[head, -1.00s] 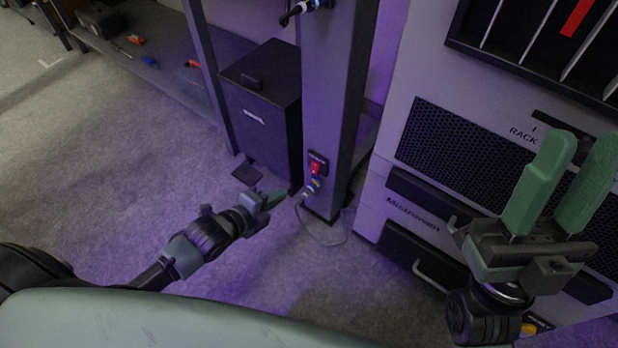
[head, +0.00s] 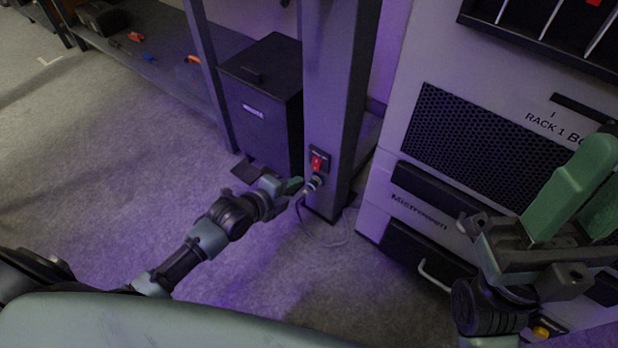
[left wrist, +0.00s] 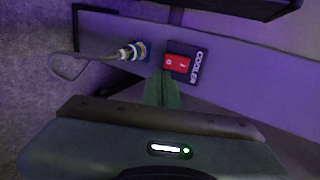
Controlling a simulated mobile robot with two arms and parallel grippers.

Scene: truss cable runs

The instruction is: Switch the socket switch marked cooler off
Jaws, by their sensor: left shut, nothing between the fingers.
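The red socket switch (head: 317,162) sits in a black plate low on the grey post (head: 333,90). In the left wrist view the switch (left wrist: 178,63) is beside the label COOLER (left wrist: 196,66). A cable plug (head: 314,182) is in the post just below the switch; it also shows in the left wrist view (left wrist: 132,52). My left gripper (head: 294,186) is shut and empty, just left of the plug and slightly below the switch. In the left wrist view its green fingertips (left wrist: 162,76) are close to the switch's edge; contact cannot be told. My right gripper (head: 598,180) is open and empty at the right.
A black box (head: 262,105) stands left of the post. A rack cabinet (head: 395,165) with drawers and handles stands on the right, behind my right gripper. The plug's cable (head: 322,242) loops on the carpet. Open floor lies at the left.

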